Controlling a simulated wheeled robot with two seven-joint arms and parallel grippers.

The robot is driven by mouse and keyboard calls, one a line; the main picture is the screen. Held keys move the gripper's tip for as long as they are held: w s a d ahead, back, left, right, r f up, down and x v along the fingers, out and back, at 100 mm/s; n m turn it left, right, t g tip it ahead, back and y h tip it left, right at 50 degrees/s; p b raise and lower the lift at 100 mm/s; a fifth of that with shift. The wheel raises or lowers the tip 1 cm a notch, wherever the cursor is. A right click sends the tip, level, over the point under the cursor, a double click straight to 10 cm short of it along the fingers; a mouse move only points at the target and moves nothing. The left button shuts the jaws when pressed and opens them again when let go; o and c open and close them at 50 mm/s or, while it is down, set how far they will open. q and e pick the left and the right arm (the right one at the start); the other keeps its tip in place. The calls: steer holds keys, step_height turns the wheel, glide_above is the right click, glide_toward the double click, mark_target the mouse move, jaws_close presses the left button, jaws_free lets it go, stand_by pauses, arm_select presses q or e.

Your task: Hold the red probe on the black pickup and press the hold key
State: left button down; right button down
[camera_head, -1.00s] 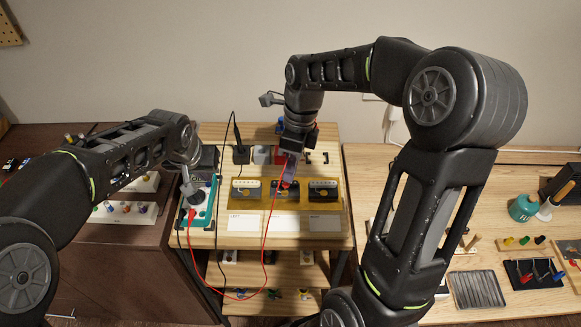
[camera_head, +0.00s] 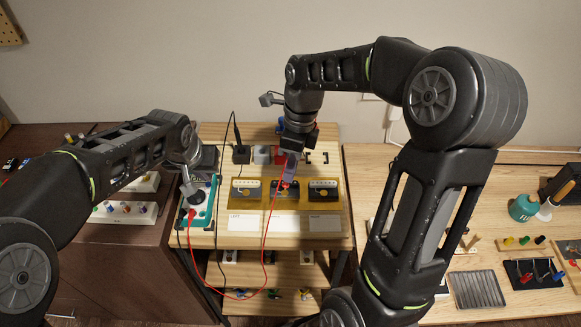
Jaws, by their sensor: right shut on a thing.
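My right gripper (camera_head: 287,177) is shut on the red probe (camera_head: 285,185), whose red lead hangs down in front of the bench. The probe is over the middle pickup (camera_head: 274,194), which is partly hidden behind the gripper. I cannot tell whether the tip touches it. Another dark pickup (camera_head: 323,191) lies to the right and one with a pale top (camera_head: 246,189) to the left, all on a yellow-brown mat (camera_head: 301,202). My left gripper (camera_head: 190,190) is over the teal meter (camera_head: 202,213); its fingers and the hold key are too small to make out.
A dark lead and the red lead (camera_head: 266,240) hang over the bench's front edge. Small blocks (camera_head: 262,155) stand behind the mat. A side bench at right holds a teal bottle (camera_head: 522,208) and a ridged tray (camera_head: 477,289).

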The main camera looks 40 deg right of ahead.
arm_select(q)
steer(key=shift+w+d+f, duration=0.1)
steer(key=shift+w+f, duration=0.05)
steer(key=shift+f, duration=0.1)
steer(key=shift+f, duration=0.6)
stand_by(4.3)
steer(key=shift+r, duration=3.55)
steer(key=shift+r, duration=0.1)
